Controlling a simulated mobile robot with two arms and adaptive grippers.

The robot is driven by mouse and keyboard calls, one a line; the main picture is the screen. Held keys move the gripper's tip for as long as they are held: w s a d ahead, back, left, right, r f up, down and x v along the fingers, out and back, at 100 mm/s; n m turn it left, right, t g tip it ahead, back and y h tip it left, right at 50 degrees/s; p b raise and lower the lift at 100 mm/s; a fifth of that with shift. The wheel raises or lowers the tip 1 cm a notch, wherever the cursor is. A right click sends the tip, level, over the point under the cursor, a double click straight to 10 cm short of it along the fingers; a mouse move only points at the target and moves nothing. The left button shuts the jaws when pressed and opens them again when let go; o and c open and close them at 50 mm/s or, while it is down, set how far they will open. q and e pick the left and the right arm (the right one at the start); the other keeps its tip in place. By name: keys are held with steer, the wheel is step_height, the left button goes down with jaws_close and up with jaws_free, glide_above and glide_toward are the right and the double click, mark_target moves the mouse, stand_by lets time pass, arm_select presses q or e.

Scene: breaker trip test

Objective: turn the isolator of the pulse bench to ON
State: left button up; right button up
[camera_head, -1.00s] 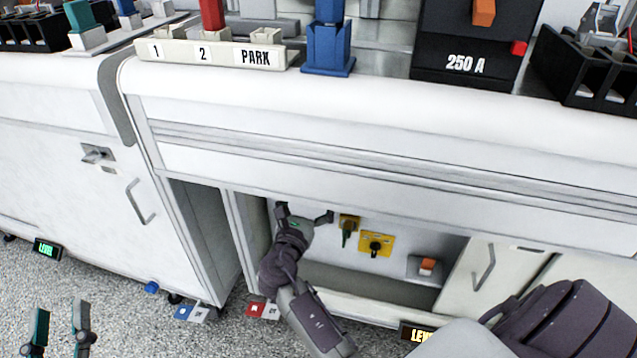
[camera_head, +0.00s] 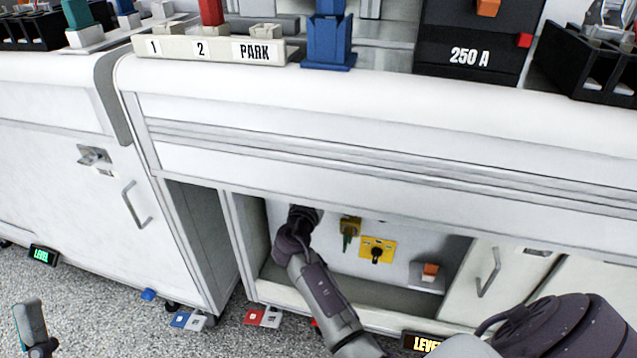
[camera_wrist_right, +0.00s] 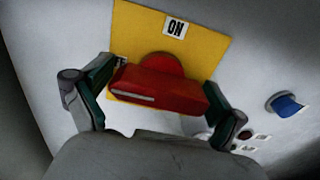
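The isolator shows in the right wrist view as a red bar handle (camera_wrist_right: 160,90) on a yellow plate (camera_wrist_right: 205,45). The handle lies crosswise, slightly tilted. An ON label (camera_wrist_right: 175,27) is at the plate's top. My right gripper (camera_wrist_right: 158,80) has its fingers wide apart, one at each end of the handle; firm contact cannot be made out. In the head view my right gripper (camera_head: 304,217) reaches into the open bay under the bench (camera_head: 390,130), and its arm hides the isolator. Part of my left gripper (camera_head: 30,325) shows at the lower left; its opening is unclear.
A smaller yellow plate with a black knob (camera_head: 377,251), a green-and-brass part (camera_head: 349,230) and an orange switch (camera_head: 430,271) are right of my gripper in the bay. A blue button (camera_wrist_right: 287,104) is right of the plate. The bay's left wall is close to my gripper.

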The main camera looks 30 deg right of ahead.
steer(key=c, duration=0.8)
steer(key=shift+o, duration=0.2)
